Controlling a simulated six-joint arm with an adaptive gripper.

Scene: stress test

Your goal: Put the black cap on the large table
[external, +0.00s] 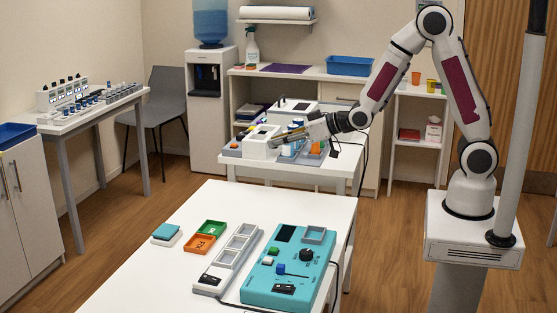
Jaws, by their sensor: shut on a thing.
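The large white table (160,268) fills the front of the external view. My gripper (274,142) is away from it, over the smaller back table (335,163), with its fingers pointing left beside a white box-shaped device (259,143). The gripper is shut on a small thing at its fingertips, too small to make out. I cannot tell whether this is the black cap, and I cannot pick the cap out elsewhere.
The large table bears a teal panel (262,294) with knobs, a grey-white tray (240,247), green (212,228) and orange (200,244) trays and a teal-topped block (166,232). Its left front is bare. Cables hang at the back table's right side.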

